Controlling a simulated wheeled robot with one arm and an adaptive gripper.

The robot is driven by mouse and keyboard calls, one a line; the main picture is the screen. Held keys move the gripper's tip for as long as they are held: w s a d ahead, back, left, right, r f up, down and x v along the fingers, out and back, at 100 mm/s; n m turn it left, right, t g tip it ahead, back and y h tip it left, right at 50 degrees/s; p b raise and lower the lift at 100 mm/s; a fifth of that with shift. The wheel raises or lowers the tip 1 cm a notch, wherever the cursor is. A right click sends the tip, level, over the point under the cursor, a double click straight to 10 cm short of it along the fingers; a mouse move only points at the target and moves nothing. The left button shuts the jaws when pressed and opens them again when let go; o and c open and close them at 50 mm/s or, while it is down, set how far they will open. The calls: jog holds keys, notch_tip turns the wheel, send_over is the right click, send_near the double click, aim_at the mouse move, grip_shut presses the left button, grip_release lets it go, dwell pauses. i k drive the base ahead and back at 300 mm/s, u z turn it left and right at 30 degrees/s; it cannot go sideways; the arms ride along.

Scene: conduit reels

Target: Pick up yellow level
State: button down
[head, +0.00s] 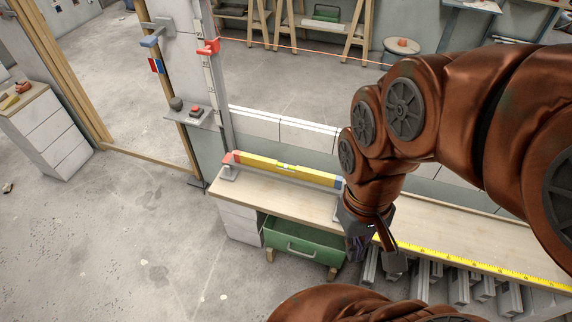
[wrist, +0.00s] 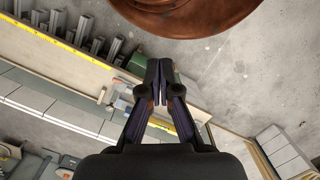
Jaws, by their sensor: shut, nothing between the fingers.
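The yellow level (head: 288,168) lies along the back of a long wooden bench top (head: 270,191) in the head view, left of my arm. It has a bubble vial near its middle and a red block at its left end. Its right end shows blue beside my arm. My gripper (head: 359,248) hangs at the bench's front edge, to the right of and in front of the level, apart from it. In the wrist view my gripper (wrist: 157,78) has its dark fingers together with nothing between them.
A yellow measuring strip (head: 470,262) runs along the bench's front edge. A post with red brackets (head: 207,47) rises at the bench's left end. The floor at left is largely clear.

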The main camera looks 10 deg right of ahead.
aim_at(299, 173)
jog(key=k, duration=0.5)
jog(key=z, duration=1.15)
jog(key=i, duration=0.95)
jog(key=u, duration=2.45)
